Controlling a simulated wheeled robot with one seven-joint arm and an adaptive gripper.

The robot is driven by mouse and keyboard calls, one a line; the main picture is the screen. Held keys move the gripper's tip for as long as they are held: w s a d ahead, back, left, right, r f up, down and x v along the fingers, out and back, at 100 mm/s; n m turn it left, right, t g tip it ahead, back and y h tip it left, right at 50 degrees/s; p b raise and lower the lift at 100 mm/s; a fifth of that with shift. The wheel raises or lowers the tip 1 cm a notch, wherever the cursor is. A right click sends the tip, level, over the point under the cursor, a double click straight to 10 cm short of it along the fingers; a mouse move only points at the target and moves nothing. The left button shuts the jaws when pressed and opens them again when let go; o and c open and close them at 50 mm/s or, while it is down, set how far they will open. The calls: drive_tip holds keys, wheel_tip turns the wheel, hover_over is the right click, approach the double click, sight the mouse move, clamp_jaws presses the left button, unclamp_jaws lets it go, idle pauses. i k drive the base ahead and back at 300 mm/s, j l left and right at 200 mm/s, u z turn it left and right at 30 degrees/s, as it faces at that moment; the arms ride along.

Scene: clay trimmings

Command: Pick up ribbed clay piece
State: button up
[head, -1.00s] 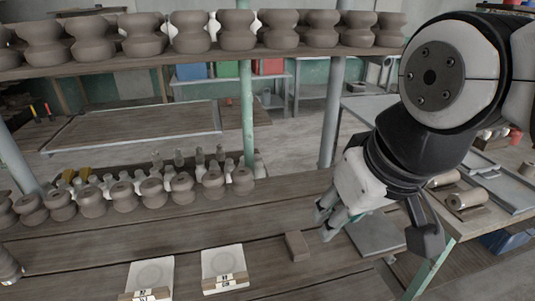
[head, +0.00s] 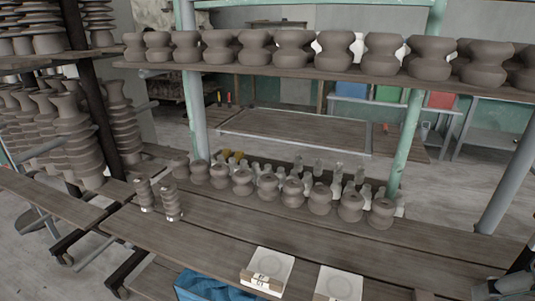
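Two small ribbed grey-brown clay pieces stand upright side by side at the left end of the wooden bench (head: 225,237). One ribbed clay piece (head: 145,194) is a little further left and back; the other ribbed clay piece (head: 171,203) is nearer the middle. Both have small pale marks near their bases. My gripper (head: 488,290) shows only in part at the bottom right corner, far to the right of both pieces. Its fingers are cut off and dark, so its opening is unclear. Nothing touches the two pieces.
A row of rounded clay pots (head: 267,187) stands along the bench's back, with pale bottles behind. A shelf of larger pots (head: 293,49) hangs above. Two white labelled slabs (head: 268,268) lie at the front. A rack of stacked ribbed vases (head: 75,135) is left. A blue bin (head: 200,287) sits below.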

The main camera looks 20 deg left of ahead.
sight(142, 183)
drive_tip(key=u, duration=1.55)
drive_tip(key=i+j, duration=0.55)
drive_tip(key=i, duration=0.15)
drive_tip(key=i+j, duration=0.55)
drive_tip(key=i, duration=0.15)
drive_tip(key=i+j+z, duration=0.1)
drive_tip(key=i+j, duration=0.4)
drive_tip(key=i, duration=0.2)
